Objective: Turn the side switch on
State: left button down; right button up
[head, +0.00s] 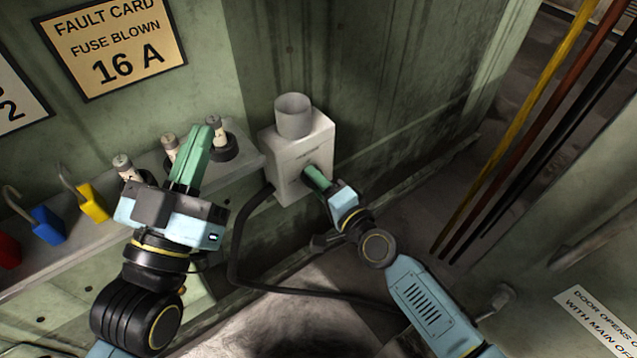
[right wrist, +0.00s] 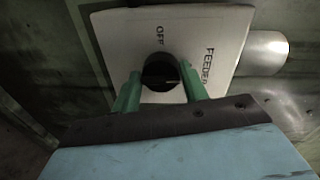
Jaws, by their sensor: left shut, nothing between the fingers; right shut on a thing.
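The side switch is a pale box (head: 292,150) on the green wall, and its face shows in the right wrist view (right wrist: 112,38) with the words OFF and FEEDER. A round black knob (right wrist: 160,72) sits on that face. My right gripper (head: 309,172) is at the front of the box; in the right wrist view its green fingers (right wrist: 159,90) are on both sides of the knob, shut on it. The fingers hide the knob in the head view. My left gripper (head: 212,124) is shut and empty, over the shelf by the fuses.
Several pale fuses (head: 123,168) stand on the shelf (head: 45,270), with blue (head: 47,225) and yellow (head: 92,203) padlocks to their left. A grey cylinder (head: 293,115) tops the box. A dark cable (head: 236,245) hangs below it. Coloured poles (head: 515,130) stand right.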

pick_arm(q)
jog(key=shift+r, duration=0.1)
pick_arm(e)
jog(key=shift+r, duration=0.1)
dwell(0.4)
jog(key=o, duration=0.9)
pick_arm(q)
jog(key=shift+h, duration=0.3)
pick_arm(e)
jog(key=shift+o, duration=0.2)
jog(key=shift+d, duration=0.1)
